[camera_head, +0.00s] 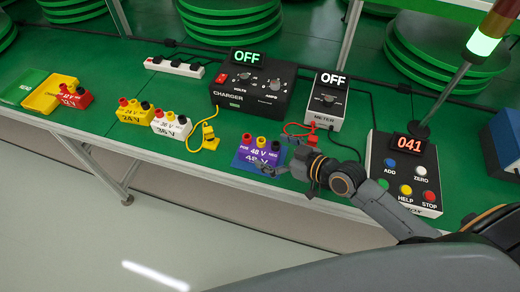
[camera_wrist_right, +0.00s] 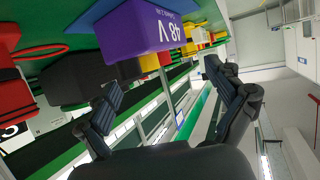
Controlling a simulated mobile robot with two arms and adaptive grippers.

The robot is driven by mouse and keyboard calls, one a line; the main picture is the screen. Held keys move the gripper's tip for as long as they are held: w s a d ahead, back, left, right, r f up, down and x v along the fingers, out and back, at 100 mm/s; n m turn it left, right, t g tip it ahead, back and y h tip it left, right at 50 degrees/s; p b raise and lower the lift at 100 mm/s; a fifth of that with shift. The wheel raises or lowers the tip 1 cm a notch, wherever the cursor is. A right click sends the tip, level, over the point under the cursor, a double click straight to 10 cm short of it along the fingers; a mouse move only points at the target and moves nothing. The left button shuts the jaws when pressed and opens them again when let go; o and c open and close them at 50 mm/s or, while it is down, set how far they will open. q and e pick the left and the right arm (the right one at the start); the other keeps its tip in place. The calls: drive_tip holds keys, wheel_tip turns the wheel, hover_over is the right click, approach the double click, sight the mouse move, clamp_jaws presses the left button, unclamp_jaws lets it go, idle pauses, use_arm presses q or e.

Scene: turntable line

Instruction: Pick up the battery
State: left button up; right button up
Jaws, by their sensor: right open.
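A purple 48 V battery (camera_head: 262,156) with red, yellow and black terminals stands on a blue pad (camera_head: 238,163) near the front edge of the green table. My right gripper (camera_head: 272,171) is close to its front right side, open and empty. In the right wrist view the purple battery (camera_wrist_right: 140,32) is above and beyond the spread fingers (camera_wrist_right: 163,82). Other batteries stand to the left: a white 36 V one (camera_head: 171,127), a yellow 24 V one (camera_head: 134,115) and a red one (camera_head: 75,98). My left gripper is not in view.
A charger (camera_head: 252,88) and a meter (camera_head: 328,100), both reading OFF, stand behind the purple battery. A yellow clamp with a cable (camera_head: 210,138) lies to its left. A button box (camera_head: 405,172) reading 041 is at right. A power strip (camera_head: 175,67) lies at the back.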

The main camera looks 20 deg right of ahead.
sight(250, 143)
drive_tip(key=p+x, duration=0.1)
drive_tip(key=x, duration=0.4)
drive_tip(key=shift+w+a+r, duration=0.1)
drive_tip(key=shift+a, duration=0.2)
drive_tip(key=c, duration=2)
drive_tip(key=shift+o, duration=0.2)
drive_tip(key=shift+r, duration=0.1)
